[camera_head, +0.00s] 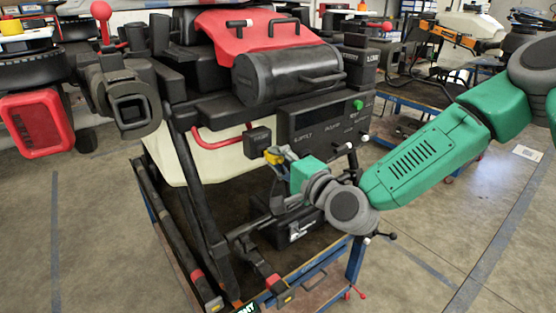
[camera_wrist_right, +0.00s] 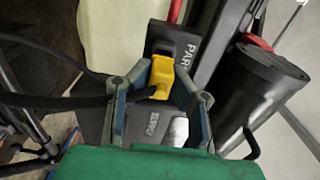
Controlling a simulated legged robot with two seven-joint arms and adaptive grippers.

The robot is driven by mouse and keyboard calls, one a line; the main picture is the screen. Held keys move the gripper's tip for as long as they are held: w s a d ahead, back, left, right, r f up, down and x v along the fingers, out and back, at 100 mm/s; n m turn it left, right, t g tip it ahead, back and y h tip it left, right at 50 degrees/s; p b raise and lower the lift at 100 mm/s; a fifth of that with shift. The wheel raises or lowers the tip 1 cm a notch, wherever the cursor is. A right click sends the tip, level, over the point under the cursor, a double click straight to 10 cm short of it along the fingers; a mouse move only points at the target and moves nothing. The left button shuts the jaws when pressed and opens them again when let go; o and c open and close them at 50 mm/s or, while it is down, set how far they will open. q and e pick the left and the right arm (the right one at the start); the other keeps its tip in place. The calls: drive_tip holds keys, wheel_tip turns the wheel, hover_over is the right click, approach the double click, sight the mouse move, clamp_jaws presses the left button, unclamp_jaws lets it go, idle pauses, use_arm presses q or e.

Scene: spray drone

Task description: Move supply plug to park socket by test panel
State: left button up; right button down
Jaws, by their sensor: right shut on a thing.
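The supply plug (camera_head: 273,156) is a small yellow block, also visible in the right wrist view (camera_wrist_right: 162,76). My right gripper (camera_head: 280,160) is shut on it, with a finger on each side in the wrist view. The park socket (camera_head: 257,140) is a black box beside the dark test panel (camera_head: 322,122). In the wrist view the box (camera_wrist_right: 172,42) carries partly hidden lettering, "PAR". The plug's front end is right at the box's lower edge. I cannot tell whether it is seated. My left gripper is not in view.
A black cable (camera_wrist_right: 60,101) runs left from the plug in the wrist view. A black cylinder (camera_head: 285,73) is mounted above the panel. A black box (camera_head: 293,230) sits below, on the blue-edged cart (camera_head: 355,262). Open floor (camera_head: 440,215) lies to the right.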

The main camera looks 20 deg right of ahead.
drive_tip(key=shift+w+a+r, duration=0.1)
drive_tip(key=shift+w, duration=0.15)
drive_tip(key=shift+w+a, duration=0.15)
drive_tip(key=shift+w, duration=0.15)
drive_tip(key=c, duration=1.4)
unclamp_jaws()
drive_tip(key=shift+s+d, duration=0.2)
drive_tip(key=v, duration=1.1)
drive_tip(key=shift+s, duration=0.25)
